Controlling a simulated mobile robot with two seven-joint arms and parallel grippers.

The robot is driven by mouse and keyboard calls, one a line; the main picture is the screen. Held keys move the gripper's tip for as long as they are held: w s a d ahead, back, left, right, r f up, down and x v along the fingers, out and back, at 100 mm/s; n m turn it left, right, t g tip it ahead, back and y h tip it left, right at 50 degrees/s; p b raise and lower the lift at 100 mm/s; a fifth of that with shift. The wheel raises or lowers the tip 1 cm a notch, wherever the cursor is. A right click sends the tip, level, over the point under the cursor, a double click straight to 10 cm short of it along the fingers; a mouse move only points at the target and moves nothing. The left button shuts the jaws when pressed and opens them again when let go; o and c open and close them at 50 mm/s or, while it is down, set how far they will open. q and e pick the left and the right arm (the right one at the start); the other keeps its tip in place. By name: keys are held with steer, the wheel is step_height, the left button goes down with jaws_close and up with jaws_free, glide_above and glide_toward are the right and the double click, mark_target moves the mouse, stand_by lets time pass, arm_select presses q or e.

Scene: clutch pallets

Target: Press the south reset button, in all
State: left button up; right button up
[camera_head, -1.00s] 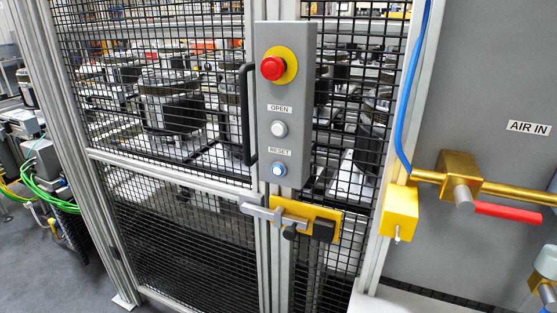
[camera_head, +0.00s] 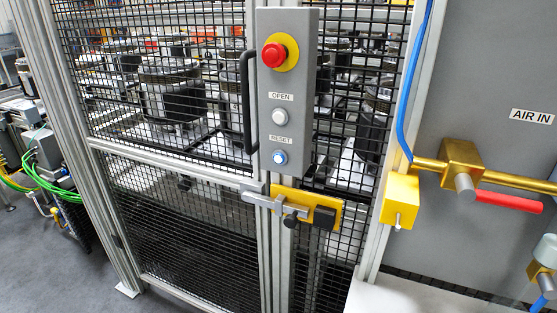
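A grey control box (camera_head: 299,123) is mounted on the mesh door post in the middle of the head view. Its lowest button is the reset button (camera_head: 280,157), lit blue-white, under a RESET label (camera_head: 281,140). Above it are a white button (camera_head: 280,116) under an OPEN label and a red mushroom button (camera_head: 274,55) on a yellow disc. The frames do not show whether this is the south panel. Neither of my grippers is in view.
A black door handle (camera_head: 247,102) stands left of the box. A yellow latch (camera_head: 306,205) with a metal bar sits below it. To the right are a blue hose (camera_head: 409,95), brass pipework (camera_head: 460,165) and a red valve lever (camera_head: 507,201). Grey floor (camera_head: 52,262) shows at lower left.

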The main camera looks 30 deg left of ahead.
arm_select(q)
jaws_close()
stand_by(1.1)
